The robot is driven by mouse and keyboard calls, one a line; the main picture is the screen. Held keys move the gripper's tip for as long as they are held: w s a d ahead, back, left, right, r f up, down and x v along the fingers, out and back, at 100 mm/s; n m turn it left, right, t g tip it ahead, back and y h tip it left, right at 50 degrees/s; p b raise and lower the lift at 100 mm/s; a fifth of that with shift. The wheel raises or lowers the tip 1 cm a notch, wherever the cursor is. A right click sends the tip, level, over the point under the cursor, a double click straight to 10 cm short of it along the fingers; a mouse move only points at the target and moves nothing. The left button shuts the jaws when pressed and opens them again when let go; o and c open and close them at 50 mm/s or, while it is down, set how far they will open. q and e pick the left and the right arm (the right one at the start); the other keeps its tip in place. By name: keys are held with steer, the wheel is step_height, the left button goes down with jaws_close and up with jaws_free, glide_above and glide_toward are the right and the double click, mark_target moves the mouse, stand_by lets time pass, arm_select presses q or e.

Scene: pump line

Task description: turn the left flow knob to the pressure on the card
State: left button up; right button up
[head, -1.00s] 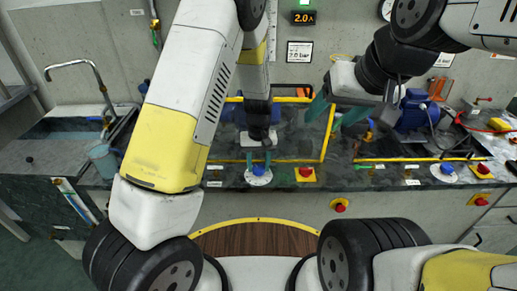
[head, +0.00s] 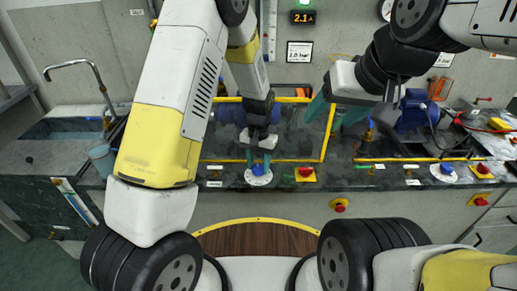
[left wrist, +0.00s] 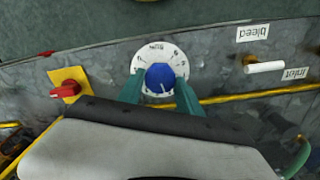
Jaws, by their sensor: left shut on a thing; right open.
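The left flow knob (head: 258,169) is blue and sits on a white dial plate at the bench's front edge. In the left wrist view the knob (left wrist: 160,77) shows a white pointer line towards the lower side of its numbered dial (left wrist: 178,62). My left gripper (head: 259,158) is shut on the knob, a teal finger on each side. The card (head: 299,51) on the wall seems to read 2.0 bar. The display (head: 302,17) above it reads 2.1 with a small letter. My right gripper (head: 333,113) is open and empty above the bench.
A red knob on a yellow plate (head: 305,174) is just right of the dial. A second blue knob (head: 446,169) is at the far right. A blue pump motor (head: 414,112) and yellow pipes stand behind. A sink (head: 60,130) is at the left.

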mark_target(259, 167)
arm_select(q)
steer(key=o, duration=1.4)
steer(key=shift+r, duration=3.9)
